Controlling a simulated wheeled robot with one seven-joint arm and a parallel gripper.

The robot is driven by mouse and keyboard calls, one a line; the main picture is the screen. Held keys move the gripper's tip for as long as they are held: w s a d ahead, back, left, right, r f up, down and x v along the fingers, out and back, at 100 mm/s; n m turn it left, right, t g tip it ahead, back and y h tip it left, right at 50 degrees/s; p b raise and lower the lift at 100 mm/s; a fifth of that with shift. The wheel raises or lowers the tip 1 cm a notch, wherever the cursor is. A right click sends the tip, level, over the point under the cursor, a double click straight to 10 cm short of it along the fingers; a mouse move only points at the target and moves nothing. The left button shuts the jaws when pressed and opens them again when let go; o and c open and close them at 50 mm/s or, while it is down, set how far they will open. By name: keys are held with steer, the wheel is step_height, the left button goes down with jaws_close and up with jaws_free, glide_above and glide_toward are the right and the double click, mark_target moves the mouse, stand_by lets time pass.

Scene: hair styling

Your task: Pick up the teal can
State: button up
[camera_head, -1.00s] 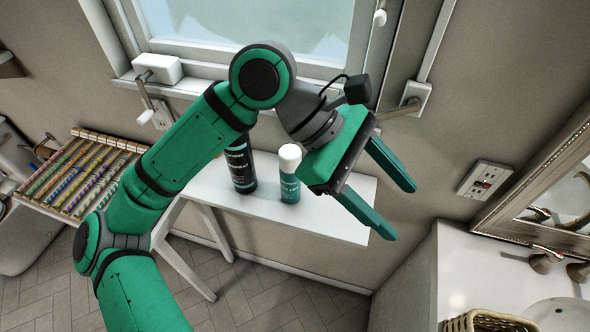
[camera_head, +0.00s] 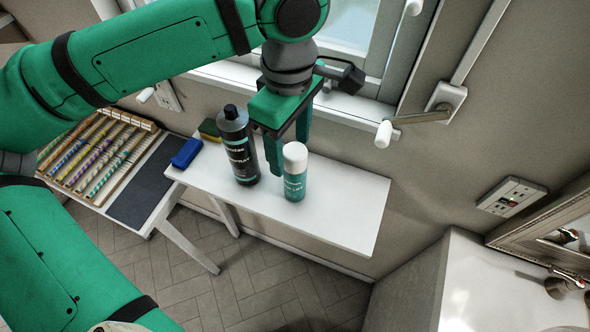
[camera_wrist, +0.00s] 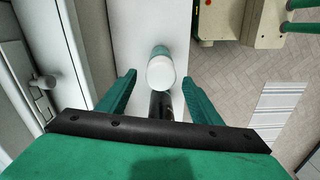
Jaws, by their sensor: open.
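The teal can (camera_head: 295,184) has a white cap and stands upright on the white shelf table (camera_head: 340,205). In the wrist view the can (camera_wrist: 160,69) shows its white cap from above, ahead of and between the open fingers. My gripper (camera_head: 288,150) is open and points down, just behind and left of the can in the head view. In the wrist view my gripper (camera_wrist: 158,88) has a finger on each side, with nothing held. A tall black bottle (camera_head: 239,147) stands upright left of the can; in the wrist view a dark part of it shows below the white cap.
A blue block (camera_head: 186,153) and a yellow-green sponge-like block (camera_head: 210,129) lie at the table's left end. A rack of striped rods (camera_head: 97,155) is farther left. The table's right part is clear. A window handle (camera_head: 388,132) juts out behind.

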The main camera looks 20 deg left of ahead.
mark_target(295, 170)
steer(key=shift+w+d+f, duration=0.1)
steer(key=shift+f, duration=1.3)
steer(key=f, duration=0.3)
steer(key=shift+s+d+f, duration=0.2)
steer(key=shift+d, duration=0.2)
steer(key=shift+f, duration=0.5)
steer(key=shift+a, duration=0.1)
steer(key=c, duration=1.3)
